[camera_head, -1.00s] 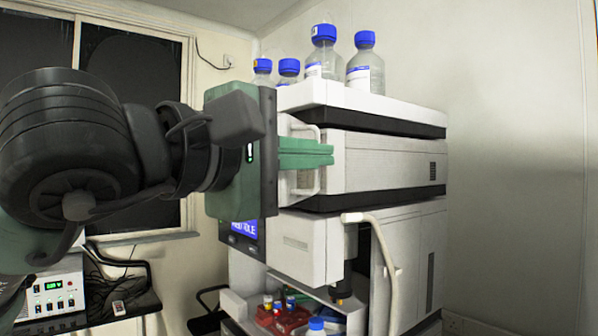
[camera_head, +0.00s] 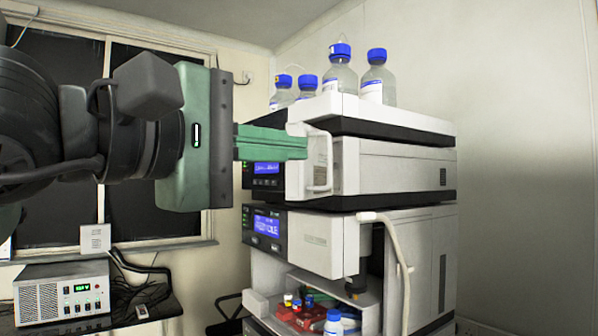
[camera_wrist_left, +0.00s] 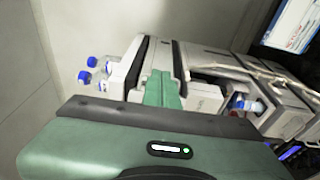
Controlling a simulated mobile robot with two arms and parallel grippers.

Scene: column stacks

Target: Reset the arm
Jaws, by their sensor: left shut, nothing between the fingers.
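My left gripper (camera_head: 303,146) comes in from the left in the head view, with its green fingers closed together and nothing between them. The fingertips lie in front of the upper module of the white instrument stack (camera_head: 390,168), close to its handle (camera_head: 319,160); I cannot tell whether they touch. In the left wrist view the closed green fingers (camera_wrist_left: 162,78) point toward the stack (camera_wrist_left: 205,97). My right gripper is not in view.
Several blue-capped bottles (camera_head: 376,80) stand on top of the stack. An open lower bay holds small coloured items (camera_head: 300,312) and a blue-capped bottle (camera_head: 333,325). A pale hose (camera_head: 402,262) hangs in front. A power supply (camera_head: 62,291) stands at lower left.

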